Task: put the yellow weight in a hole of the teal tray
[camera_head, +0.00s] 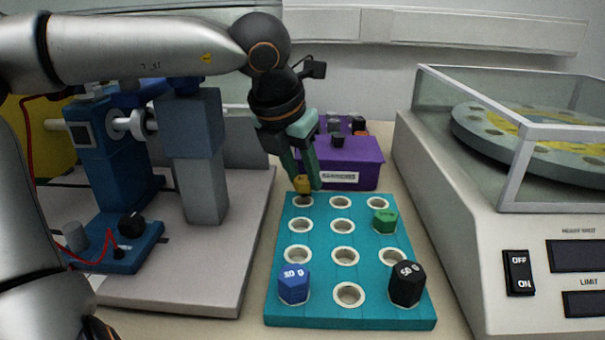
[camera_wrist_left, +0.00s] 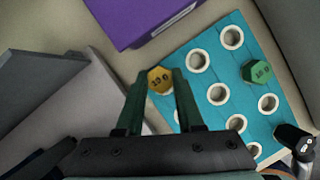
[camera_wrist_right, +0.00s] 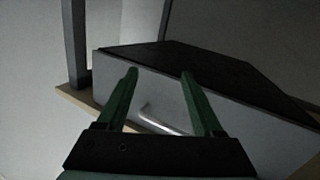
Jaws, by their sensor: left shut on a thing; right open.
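My left gripper (camera_head: 305,187) is shut on the yellow weight (camera_head: 303,184). The weight is at the far left hole of the teal tray (camera_head: 320,244); I cannot tell whether it is above the hole or partly in it. In the left wrist view the yellow weight (camera_wrist_left: 160,80) sits between the fingertips. A green weight (camera_head: 384,221), a blue weight (camera_head: 294,284) and a black weight (camera_head: 407,284) stand in other tray holes. Several holes are empty. My right gripper (camera_wrist_right: 160,75) is open and empty in the right wrist view, facing a grey box with a handle.
A purple box (camera_head: 350,162) with small weights stands behind the tray. A grey machine with a clear-walled turntable (camera_head: 510,215) is at the right. A blue apparatus on a grey base (camera_head: 200,285) is at the left. The tray's front is clear of my arms.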

